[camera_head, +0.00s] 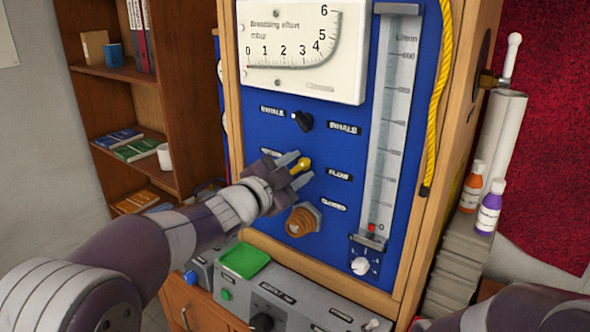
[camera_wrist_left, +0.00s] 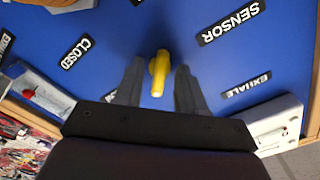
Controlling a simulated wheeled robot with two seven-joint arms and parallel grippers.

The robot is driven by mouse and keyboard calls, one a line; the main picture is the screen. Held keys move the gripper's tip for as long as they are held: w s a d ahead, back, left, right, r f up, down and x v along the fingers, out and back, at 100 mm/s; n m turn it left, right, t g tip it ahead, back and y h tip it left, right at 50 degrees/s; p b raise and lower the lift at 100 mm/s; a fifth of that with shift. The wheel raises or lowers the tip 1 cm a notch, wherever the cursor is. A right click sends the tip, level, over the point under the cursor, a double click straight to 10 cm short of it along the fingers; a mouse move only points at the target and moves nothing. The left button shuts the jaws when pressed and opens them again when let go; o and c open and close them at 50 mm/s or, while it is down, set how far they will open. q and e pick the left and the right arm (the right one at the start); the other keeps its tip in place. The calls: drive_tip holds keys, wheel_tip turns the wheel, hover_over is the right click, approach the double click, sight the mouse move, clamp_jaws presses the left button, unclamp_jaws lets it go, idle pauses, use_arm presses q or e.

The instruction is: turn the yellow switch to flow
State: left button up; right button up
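The yellow switch (camera_head: 301,166) is on the blue panel, with the FLOW label (camera_head: 339,175) to its right. In the left wrist view the yellow switch (camera_wrist_left: 158,74) sits between the two fingers of my left gripper (camera_wrist_left: 156,85), with a visible gap on each side. In the head view my left gripper (camera_head: 292,172) is at the switch, its fingers apart around it. The SENSOR label (camera_wrist_left: 228,24) and CLOSED label (camera_wrist_left: 77,53) show in the left wrist view. My right gripper is not in view; only part of my right arm shows at the lower right.
A black INHALE/EXHALE knob (camera_head: 302,122) is above the switch, and an orange-brown knob (camera_head: 302,221) is below it. A flow tube (camera_head: 391,130) runs down the panel's right side. A grey control box (camera_head: 290,290) with a green pad (camera_head: 243,260) stands below.

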use_arm(q)
drive_tip(key=b+v, duration=0.2)
drive_tip(key=v, duration=1)
drive_tip(key=shift+s+a, duration=0.2)
drive_tip(key=shift+s, duration=0.05)
drive_tip(key=s+a+f+n+g+y, duration=0.1)
drive_tip(key=a+f+n+g+y, duration=0.1)
drive_tip(key=a+f+n+y, duration=0.5)
drive_tip(key=s+a+f+n+g+y, duration=0.1)
drive_tip(key=a+f+n+g+y, duration=0.2)
drive_tip(key=f, duration=0.6)
drive_tip(key=s+f+n+g, duration=0.6)
drive_tip(key=s+f+g, duration=0.2)
drive_tip(key=s+f, duration=0.7)
drive_tip(key=shift+s+a+y, duration=0.3)
drive_tip(key=shift+s+a, duration=0.1)
drive_tip(key=shift+s, duration=0.6)
